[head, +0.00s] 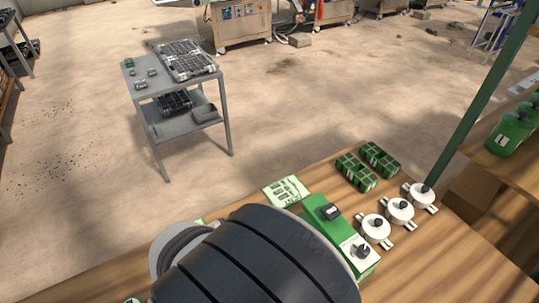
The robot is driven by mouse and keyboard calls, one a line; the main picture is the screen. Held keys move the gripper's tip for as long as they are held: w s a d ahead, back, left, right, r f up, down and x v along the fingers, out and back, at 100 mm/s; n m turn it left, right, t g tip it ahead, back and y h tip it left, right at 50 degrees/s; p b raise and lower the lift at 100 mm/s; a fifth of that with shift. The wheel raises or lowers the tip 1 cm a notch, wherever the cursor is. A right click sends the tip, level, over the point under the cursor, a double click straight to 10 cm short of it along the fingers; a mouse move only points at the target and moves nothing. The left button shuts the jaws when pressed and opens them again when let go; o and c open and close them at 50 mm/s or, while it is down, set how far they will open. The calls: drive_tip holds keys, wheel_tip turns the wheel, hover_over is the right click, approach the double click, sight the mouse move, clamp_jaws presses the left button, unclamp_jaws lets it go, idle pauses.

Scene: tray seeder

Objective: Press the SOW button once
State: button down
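A green machine (318,207) stands on the wooden bench, partly hidden behind a large black ribbed part that looks like my own arm. A small black box (332,212) sits on its top. A white panel with a dark knob (362,251) is at its near right end. No lettering is readable, and I cannot pick out a SOW button; it may be hidden behind the arm. My gripper does not show in the head view.
Three white round units with black knobs (376,227) stand right of the machine. A green post (489,84) rises at right. A grey cart (146,97) stands apart on the floor.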

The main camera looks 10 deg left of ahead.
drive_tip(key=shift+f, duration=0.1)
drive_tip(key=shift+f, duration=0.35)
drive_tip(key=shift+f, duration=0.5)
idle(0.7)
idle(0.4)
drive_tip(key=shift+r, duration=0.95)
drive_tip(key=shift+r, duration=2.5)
